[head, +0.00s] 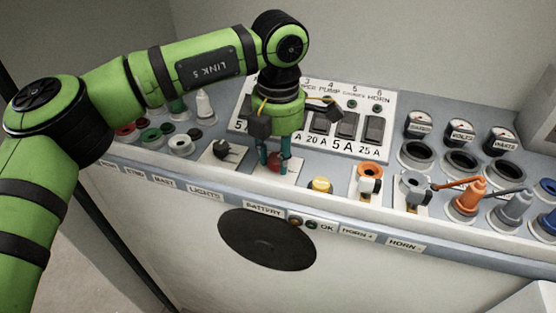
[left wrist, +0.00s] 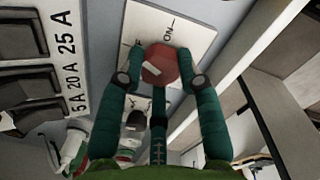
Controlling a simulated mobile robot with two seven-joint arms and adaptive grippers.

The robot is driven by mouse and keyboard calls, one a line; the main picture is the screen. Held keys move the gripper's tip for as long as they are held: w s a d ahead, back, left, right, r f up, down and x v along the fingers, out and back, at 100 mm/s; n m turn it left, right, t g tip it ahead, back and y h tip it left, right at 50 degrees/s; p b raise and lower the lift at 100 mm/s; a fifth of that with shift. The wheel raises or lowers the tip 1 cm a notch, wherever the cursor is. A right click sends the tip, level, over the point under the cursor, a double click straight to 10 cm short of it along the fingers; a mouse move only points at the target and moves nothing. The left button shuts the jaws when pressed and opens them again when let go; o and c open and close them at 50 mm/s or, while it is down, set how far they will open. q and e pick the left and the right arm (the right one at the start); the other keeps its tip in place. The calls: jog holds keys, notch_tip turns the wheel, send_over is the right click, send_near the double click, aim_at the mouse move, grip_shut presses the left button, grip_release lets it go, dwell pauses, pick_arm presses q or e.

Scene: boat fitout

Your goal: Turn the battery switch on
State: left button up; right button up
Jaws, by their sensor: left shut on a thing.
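The battery switch is a red knob (head: 275,163) on a pale plate above the BATTERY label (head: 263,208). It also shows in the left wrist view as a red knob (left wrist: 160,64) with a white mark on its face. Its plate (left wrist: 186,30) carries the word ON and a second word partly hidden by my finger. My left gripper (head: 275,160) points down over the panel with its teal fingers on either side of the knob, shut on it. In the left wrist view the fingertips (left wrist: 158,72) press the knob from both sides. My right gripper is not in view.
A black knob (head: 222,150) stands left of the switch and a yellow button (head: 320,185) right of it. Rocker switches (head: 345,125) stand behind. Gauges, sockets and orange and grey plugs (head: 470,197) fill the right side. A black round disc (head: 267,239) is on the front face.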

pick_arm(q)
jog(key=m, duration=0.1)
jog(key=f+m+b, duration=0.1)
jog(key=m, duration=0.1)
jog(key=shift+s+a, duration=0.1)
jog(key=shift+s, duration=0.05)
jog(key=m+b, duration=0.1)
jog(key=m, duration=0.2)
jog(key=shift+r+m, duration=0.1)
jog(key=shift+m, duration=0.2)
jog(key=m, duration=0.3)
jog(key=shift+r, duration=0.1)
jog(key=shift+m, duration=1.9)
jog(key=shift+w+r, duration=0.1)
jog(key=shift+w, duration=0.1)
